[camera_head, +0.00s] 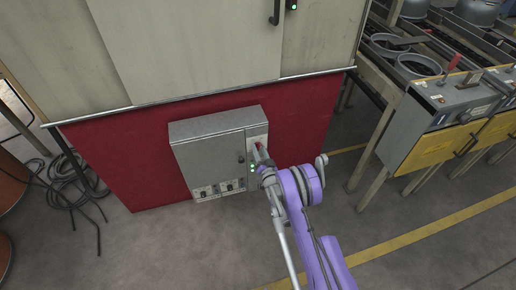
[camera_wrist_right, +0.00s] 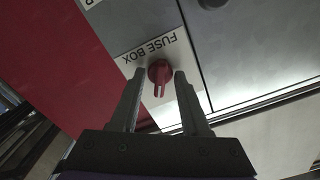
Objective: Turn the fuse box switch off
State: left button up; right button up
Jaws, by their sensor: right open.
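The grey fuse box (camera_head: 208,153) is mounted on the red lower panel of a large cabinet. Its red switch (camera_wrist_right: 159,72) is a round knob with a slotted handle, on a light plate lettered FUSE BOX (camera_wrist_right: 157,47) in the right wrist view. My right gripper (camera_wrist_right: 160,74) is open, with one fingertip on each side of the switch. Gaps show between the fingers and the knob; I cannot tell the depth. In the head view my purple right arm (camera_head: 305,190) reaches the box's right edge, and the gripper (camera_head: 262,164) partly hides the switch there. My left gripper is not in view.
Small controls (camera_head: 219,188) line the bottom of the fuse box. Black cables (camera_head: 75,185) lie on the floor at left. A grey and yellow console (camera_head: 440,130) stands at right. The floor in front of the cabinet is mostly clear.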

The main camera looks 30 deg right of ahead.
jog(key=shift+s, duration=0.1)
jog(key=shift+c, duration=0.2)
grip_shut()
jog(key=n+b, duration=0.7)
jog(key=n, duration=0.2)
jog(key=shift+n, duration=0.3)
jog(key=shift+r+n+b, duration=0.1)
jog(key=shift+n+b, duration=0.5)
jog(key=shift+n, duration=0.6)
